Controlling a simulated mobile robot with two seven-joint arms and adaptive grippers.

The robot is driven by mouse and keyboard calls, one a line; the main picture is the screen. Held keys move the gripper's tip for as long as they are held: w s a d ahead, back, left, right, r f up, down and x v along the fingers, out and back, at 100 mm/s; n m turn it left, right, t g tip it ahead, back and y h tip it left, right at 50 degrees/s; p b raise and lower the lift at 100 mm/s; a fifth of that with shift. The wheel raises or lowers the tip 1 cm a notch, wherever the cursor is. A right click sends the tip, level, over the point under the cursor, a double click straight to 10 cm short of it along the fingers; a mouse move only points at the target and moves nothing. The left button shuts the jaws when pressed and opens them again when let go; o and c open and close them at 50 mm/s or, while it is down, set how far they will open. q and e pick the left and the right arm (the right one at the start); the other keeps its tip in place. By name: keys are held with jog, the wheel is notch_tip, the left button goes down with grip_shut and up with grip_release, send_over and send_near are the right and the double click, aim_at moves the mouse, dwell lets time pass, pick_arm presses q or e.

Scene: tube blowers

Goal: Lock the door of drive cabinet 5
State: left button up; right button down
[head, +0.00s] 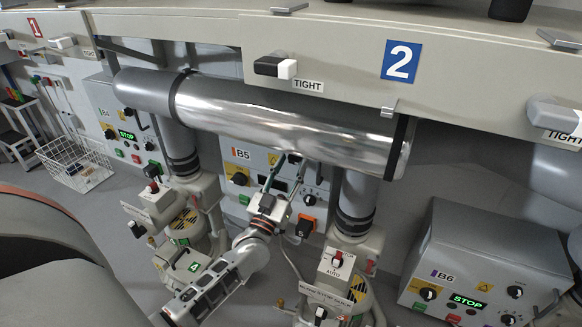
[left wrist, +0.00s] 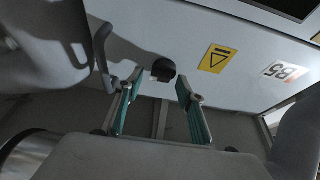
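Drive cabinet 5 (head: 235,158), labelled B5, stands behind the big silver pipe, which hides its upper part. Its grey front also shows in the left wrist view (left wrist: 240,85), tilted, with the B5 label and a yellow triangle sign. A black knob (left wrist: 163,69) protrudes from it; I cannot tell whether it is the door lock. My left gripper (head: 283,168) is in front of the cabinet, just below the pipe. Its green fingers are apart, and in the left wrist view the knob appears between their tips (left wrist: 159,85). Contact cannot be told. My right gripper is not in view.
The silver pipe (head: 290,135) runs close above my left gripper. Valve units stand on both sides, the left one with a green 4 tag (head: 194,265). Cabinet B6 (head: 485,265) is at the right, cabinet B4 (head: 105,105) at the left. A wire basket (head: 75,165) stands on the floor.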

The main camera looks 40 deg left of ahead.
pick_arm(q)
jog(key=c, duration=0.9)
